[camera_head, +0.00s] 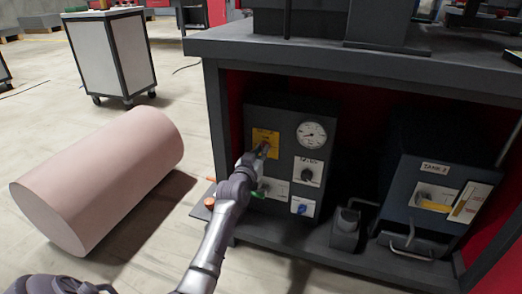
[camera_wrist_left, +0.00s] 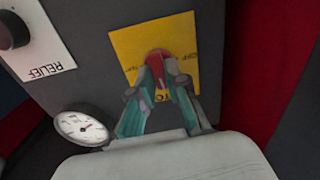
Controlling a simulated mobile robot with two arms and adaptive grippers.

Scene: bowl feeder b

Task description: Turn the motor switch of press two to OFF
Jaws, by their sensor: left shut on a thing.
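The motor switch (camera_wrist_left: 156,62) is a red handle on a yellow plate (camera_wrist_left: 128,48), shown upside down in the left wrist view. An OFF marking is printed on the right of the plate in that view, and other lettering is partly covered. In the head view the yellow plate (camera_head: 262,136) is at the upper left of the dark control panel. My left gripper (camera_head: 261,152) reaches that plate. In the left wrist view its teal fingers (camera_wrist_left: 168,84) are shut on the red handle, one on each side. Which marking the handle points to is unclear.
A round gauge (camera_head: 311,134), a black RELIEF knob (camera_head: 307,175), a green handle (camera_head: 258,194) and a blue knob (camera_head: 302,209) are close by on the panel. A tank unit (camera_head: 434,167) stands right. A pink cylinder (camera_head: 100,178) lies on the floor at left.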

